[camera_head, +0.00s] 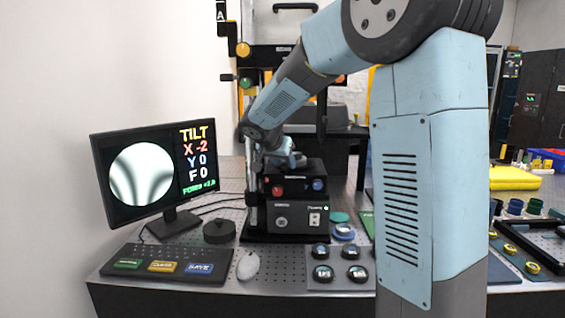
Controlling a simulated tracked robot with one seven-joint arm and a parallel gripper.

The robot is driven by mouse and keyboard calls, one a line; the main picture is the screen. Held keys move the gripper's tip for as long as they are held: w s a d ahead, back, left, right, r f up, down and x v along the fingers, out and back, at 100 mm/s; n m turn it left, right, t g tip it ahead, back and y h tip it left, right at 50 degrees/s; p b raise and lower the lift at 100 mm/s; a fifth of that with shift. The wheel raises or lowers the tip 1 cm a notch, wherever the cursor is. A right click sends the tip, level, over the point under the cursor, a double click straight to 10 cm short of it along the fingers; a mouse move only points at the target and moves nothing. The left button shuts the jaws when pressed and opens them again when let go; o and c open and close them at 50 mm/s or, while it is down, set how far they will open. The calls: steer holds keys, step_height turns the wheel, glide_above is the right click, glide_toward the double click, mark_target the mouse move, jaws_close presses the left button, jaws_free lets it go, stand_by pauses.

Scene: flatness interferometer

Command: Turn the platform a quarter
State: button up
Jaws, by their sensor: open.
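The interferometer (285,218) stands at the middle of the table, a black unit on a tall column (252,150). Its stage (292,177) carries a red knob and a blue knob (318,185). I cannot clearly make out the platform; my wrist covers the area above the stage. My gripper (290,160) is low over the stage, small and partly hidden by my arm; I cannot tell whether it touches anything. The monitor (145,175) at left shows curved dark fringes and the readout TILT X -2, Y 0, F 0.
A keypad (165,262) with green, yellow and blue keys, a mouse (248,265) and a black puck (219,231) lie at front left. A plate with several round dark pieces (340,280) is in front. A yellow case (505,178) is at right. My arm blocks the right middle.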

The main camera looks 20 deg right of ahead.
jaws_close()
stand_by(0.4)
stand_by(0.4)
